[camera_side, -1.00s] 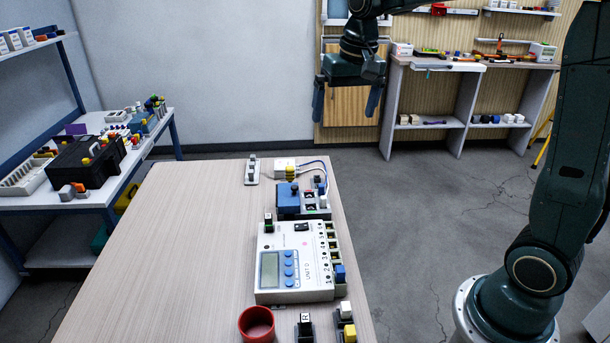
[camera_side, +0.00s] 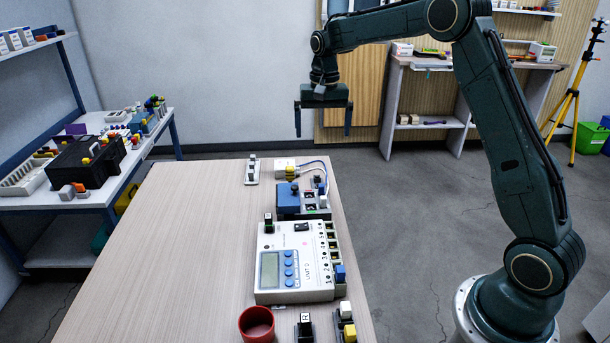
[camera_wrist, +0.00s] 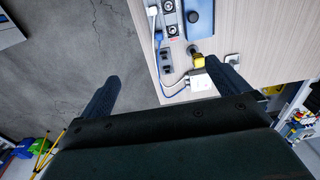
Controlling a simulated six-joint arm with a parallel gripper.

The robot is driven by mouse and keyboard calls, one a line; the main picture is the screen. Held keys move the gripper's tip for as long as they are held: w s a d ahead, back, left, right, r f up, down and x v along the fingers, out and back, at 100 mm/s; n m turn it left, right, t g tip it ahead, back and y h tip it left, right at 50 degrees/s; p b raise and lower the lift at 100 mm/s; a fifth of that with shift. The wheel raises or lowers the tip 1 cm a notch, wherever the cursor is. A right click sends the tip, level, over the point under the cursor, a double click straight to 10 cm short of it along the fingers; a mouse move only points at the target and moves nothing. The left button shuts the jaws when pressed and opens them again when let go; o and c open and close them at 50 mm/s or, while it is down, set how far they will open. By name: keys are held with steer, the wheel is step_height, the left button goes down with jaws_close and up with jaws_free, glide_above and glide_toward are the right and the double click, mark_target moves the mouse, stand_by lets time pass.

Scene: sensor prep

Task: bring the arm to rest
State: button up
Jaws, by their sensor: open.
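My gripper (camera_side: 323,120) is open and empty, fingers pointing down. In the side view it hangs in the air above the far end of the table (camera_side: 150,255), apart from everything on it. In the wrist view my gripper (camera_wrist: 165,88) shows two dark fingers spread wide with nothing between them. Below it that view shows the floor, the table edge and a white box (camera_wrist: 198,86) with a yellow connector. My arm is bent, with the forearm about level.
On the table stand a white meter unit (camera_side: 285,265), a blue module (camera_side: 289,197), a small white box (camera_side: 284,169), a red cup (camera_side: 257,323) and small blocks. The table's left half is clear. A side bench (camera_side: 65,200) is at left, a workbench (camera_side: 470,64) at the back right.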

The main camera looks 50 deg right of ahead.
steer(key=shift+f, duration=0.1)
steer(key=shift+f, duration=4.9)
steer(key=shift+r, duration=0.2)
step_height(320, 180, up, 10)
steer(key=shift+f, duration=0.15)
steer(key=shift+s+a, duration=0.1)
